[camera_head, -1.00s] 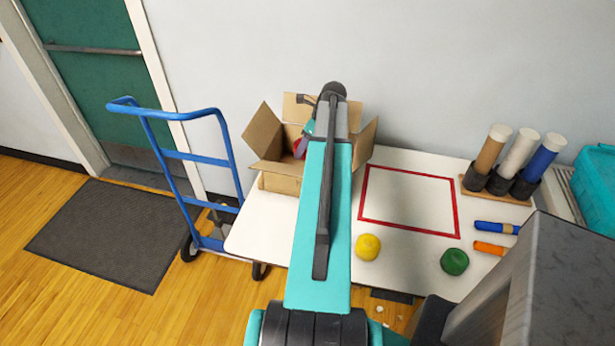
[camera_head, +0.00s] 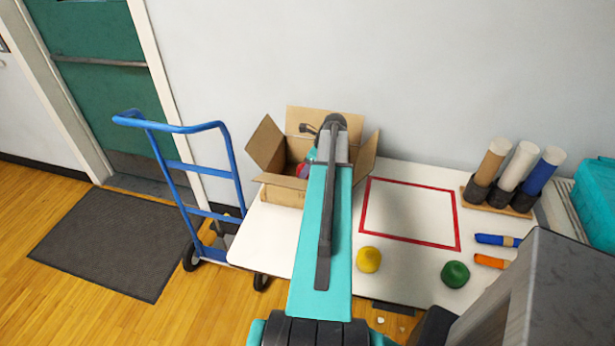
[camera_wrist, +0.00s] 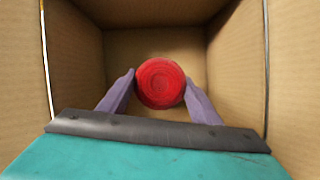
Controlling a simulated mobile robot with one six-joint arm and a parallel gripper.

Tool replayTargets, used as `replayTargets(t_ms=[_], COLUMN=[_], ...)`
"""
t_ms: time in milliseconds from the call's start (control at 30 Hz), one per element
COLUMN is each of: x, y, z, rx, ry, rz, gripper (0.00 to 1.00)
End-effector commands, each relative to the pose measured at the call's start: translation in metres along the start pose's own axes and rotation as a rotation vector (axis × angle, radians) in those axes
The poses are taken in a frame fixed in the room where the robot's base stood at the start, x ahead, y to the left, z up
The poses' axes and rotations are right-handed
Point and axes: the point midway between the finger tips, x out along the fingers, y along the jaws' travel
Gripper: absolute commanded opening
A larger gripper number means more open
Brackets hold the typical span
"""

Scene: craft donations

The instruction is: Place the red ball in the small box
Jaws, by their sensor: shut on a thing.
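The red ball (camera_wrist: 160,83) is between the two purple fingers of my gripper (camera_wrist: 160,88) in the wrist view. My gripper is shut on it, and the box's bare cardboard floor and walls show around them. The small box (camera_head: 283,194) is an open cardboard box with its flaps spread, at the back left of the white table. In the head view a bit of the red ball (camera_head: 302,170) shows inside the box opening, beside my arm. My arm hides the box's right part. I cannot tell whether the ball touches the box floor.
A yellow ball (camera_head: 368,259) and a green ball (camera_head: 455,274) lie on the white table (camera_head: 275,235). A red square outline (camera_head: 408,240) on it is empty. Several tubes (camera_head: 513,170) stand at the right, near a teal crate (camera_head: 597,200). A blue hand truck (camera_head: 205,170) stands left.

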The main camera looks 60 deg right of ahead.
Motion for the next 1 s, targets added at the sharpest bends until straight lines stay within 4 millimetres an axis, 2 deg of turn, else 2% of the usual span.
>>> replayTargets(t_ms=[467,800,1000], x=[0.004,0.029,0.037], y=[0.000,0.000,0.000], z=[-0.002,-0.012,-0.015], rx=[0.000,0.001,0.000], ry=[0.000,0.000,0.000], rz=[0.000,0.001,0.000], gripper=[0.32,0.32,0.32])
